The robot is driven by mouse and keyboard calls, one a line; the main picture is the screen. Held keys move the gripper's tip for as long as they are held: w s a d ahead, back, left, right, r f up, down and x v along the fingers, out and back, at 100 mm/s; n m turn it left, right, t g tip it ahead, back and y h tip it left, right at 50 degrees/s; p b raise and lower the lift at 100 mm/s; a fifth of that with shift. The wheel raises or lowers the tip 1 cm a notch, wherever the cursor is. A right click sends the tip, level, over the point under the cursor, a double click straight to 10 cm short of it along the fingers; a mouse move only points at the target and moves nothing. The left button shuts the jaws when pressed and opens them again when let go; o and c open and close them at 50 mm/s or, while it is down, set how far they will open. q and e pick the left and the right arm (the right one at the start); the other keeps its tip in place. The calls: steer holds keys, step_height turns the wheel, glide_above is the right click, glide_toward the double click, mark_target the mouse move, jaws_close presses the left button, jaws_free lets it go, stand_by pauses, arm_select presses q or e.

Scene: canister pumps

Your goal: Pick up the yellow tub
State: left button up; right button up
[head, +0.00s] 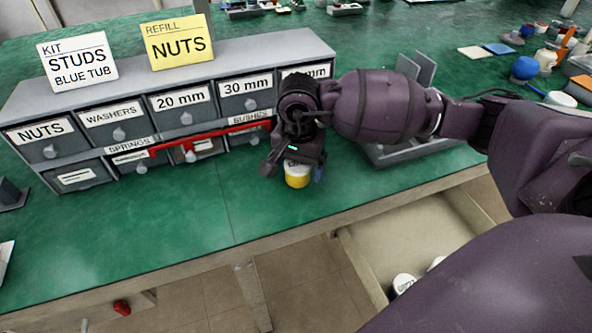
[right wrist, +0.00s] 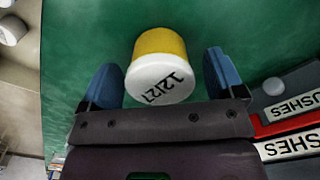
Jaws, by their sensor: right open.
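The yellow tub (head: 297,178) has a white lid and stands on the green bench, in front of the drawer cabinet. In the right wrist view the tub (right wrist: 160,46) shows its lid with "12/27" written on it. My right gripper (head: 293,175) is over the tub from above. In the right wrist view its two blue fingers (right wrist: 164,80) are apart, one on each side of the tub, with a gap showing on both sides. My left gripper is in neither view.
A grey drawer cabinet (head: 185,87) with labelled drawers and a red strip stands just behind the tub. Two signs stand on top of it. The bench's front edge is close, with an open drawer (head: 375,240) below it holding white-lidded things. Green bench (head: 130,225) is clear to the left.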

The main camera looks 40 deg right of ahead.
steer(key=shift+f, duration=0.85)
steer(key=shift+r, duration=0.15)
steer(key=c, duration=1.1)
